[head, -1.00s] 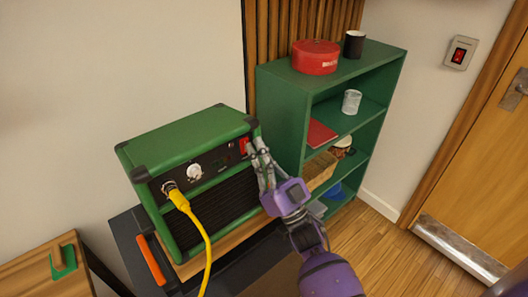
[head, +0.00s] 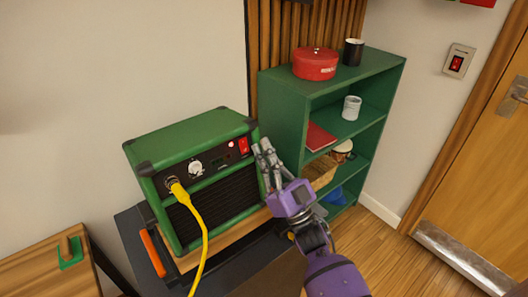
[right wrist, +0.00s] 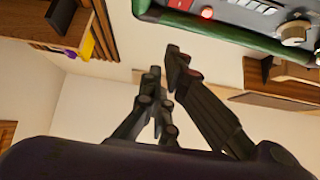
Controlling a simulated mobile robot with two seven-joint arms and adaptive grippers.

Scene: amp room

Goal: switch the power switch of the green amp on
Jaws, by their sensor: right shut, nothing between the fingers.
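The green amp (head: 185,138) stands on a dark stand at the centre left of the head view, with a black front panel. Its red power switch (head: 243,146) is at the panel's right end. A small red lamp (head: 231,144) beside the switch looks lit; the lamp also glows in the right wrist view (right wrist: 207,13). My right gripper (head: 262,149) is shut and empty, just right of the switch and apart from it. Its fingers (right wrist: 164,64) show below the amp in the right wrist view. My left gripper is not in view.
A yellow cable (head: 204,232) is plugged into the amp's front left. A green shelf (head: 285,118) with a red pot (head: 316,65) and cups stands close behind my right gripper. A wooden table (head: 35,276) is at the lower left. Open floor lies right, before the door.

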